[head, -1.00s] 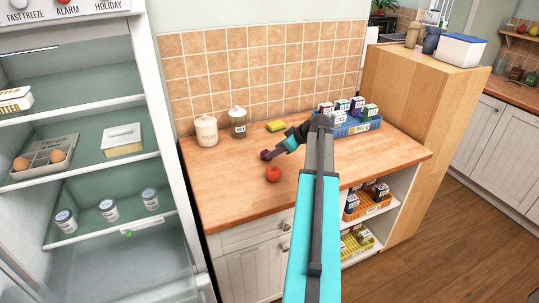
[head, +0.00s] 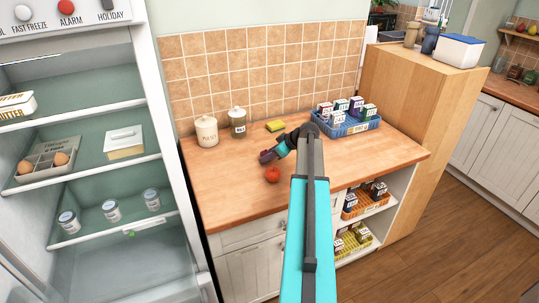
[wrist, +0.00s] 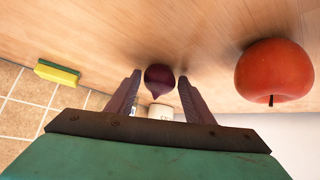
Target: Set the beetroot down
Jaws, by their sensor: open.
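The dark purple beetroot (wrist: 158,79) rests on the wooden worktop (head: 225,185). In the wrist view it lies between the tips of my gripper (wrist: 159,82), with a gap showing on each side. My gripper is open and low over the worktop; in the head view (head: 267,157) it points left, and I cannot make out the beetroot there. A red tomato-like fruit (head: 272,174) sits close beside the gripper, and it also shows at the right in the wrist view (wrist: 274,72).
Two lidded jars, one pale (head: 206,132) and one glass (head: 238,121), stand at the back left. A yellow-green sponge (head: 276,126) lies by the tiles. A blue crate (head: 350,128) of small boxes stands to the right. The front left worktop is clear. An open fridge (head: 90,120) stands left.

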